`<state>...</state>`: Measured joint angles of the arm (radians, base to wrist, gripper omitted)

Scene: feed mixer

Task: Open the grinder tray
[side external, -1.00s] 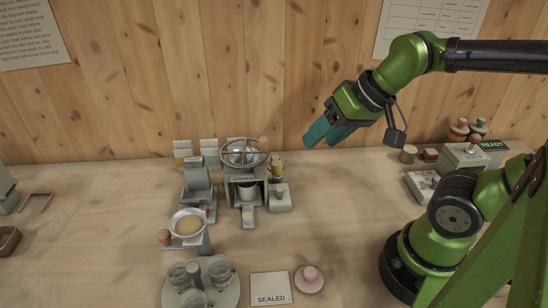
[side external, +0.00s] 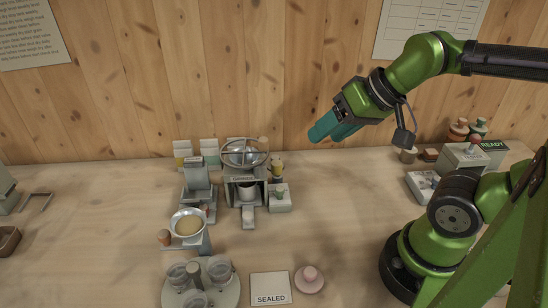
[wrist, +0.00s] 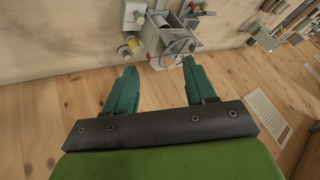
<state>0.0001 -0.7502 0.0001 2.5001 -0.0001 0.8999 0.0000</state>
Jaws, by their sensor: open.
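The grinder (side external: 243,178) stands near the back wall, left of centre in the side view, with a round wheel-like ring over its bowl. A narrow grey piece (side external: 248,217), which looks like the tray's front or handle, sticks out low at its front. How far the tray is out I cannot tell. My gripper (side external: 328,134) is open and empty, in the air to the right of and above the grinder. In the wrist view, my gripper (wrist: 159,65) has its teal fingers apart, and the grinder (wrist: 170,36) shows beyond the fingertips.
A scale with a pan of meal (side external: 188,224) stands left of the grinder's front. A round plate with jars (side external: 232,294), a SEALED card (side external: 270,288) and a pink-knobbed disc (side external: 309,280) lie in front. A small knobbed box (side external: 279,200) is close on the grinder's right. Open table lies further right.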

